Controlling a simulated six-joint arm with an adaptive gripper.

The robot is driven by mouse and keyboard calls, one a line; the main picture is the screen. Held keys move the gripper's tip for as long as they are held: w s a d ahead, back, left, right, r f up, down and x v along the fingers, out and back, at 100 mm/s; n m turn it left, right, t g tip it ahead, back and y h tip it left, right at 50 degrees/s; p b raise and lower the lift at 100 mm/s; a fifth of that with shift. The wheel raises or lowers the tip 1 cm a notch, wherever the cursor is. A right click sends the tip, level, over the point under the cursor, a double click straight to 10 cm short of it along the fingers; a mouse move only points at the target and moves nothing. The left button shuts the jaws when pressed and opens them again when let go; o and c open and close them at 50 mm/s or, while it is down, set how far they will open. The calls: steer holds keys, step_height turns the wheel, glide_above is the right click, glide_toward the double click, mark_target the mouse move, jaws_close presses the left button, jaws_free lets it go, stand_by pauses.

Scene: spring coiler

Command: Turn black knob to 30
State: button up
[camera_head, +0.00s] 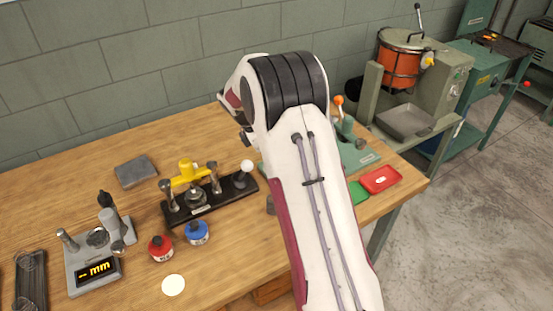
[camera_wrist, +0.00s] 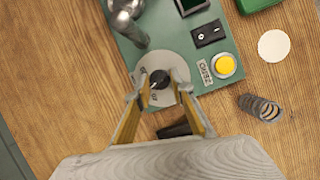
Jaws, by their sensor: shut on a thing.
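The black knob (camera_wrist: 159,77) sits at the middle of a round grey dial (camera_wrist: 173,62) on the green machine base (camera_wrist: 166,19) in the wrist view. The dial's marks are too small and partly covered to read, so I cannot tell the setting. My gripper (camera_wrist: 158,91) has one finger on each side of the knob and is shut on it. In the head view my own arm hides the knob and the gripper; part of the green machine (camera_head: 355,152) shows to its right.
Beside the dial are a black rocker switch (camera_wrist: 208,34), a yellow button (camera_wrist: 225,65) and a metal post (camera_wrist: 129,22). A coil spring (camera_wrist: 260,107) and a pale disc (camera_wrist: 274,46) lie on the wooden table. A red tray (camera_head: 380,179) stands near the table's right edge.

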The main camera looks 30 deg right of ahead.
steer(key=o, duration=1.1)
steer(key=shift+n, duration=0.3)
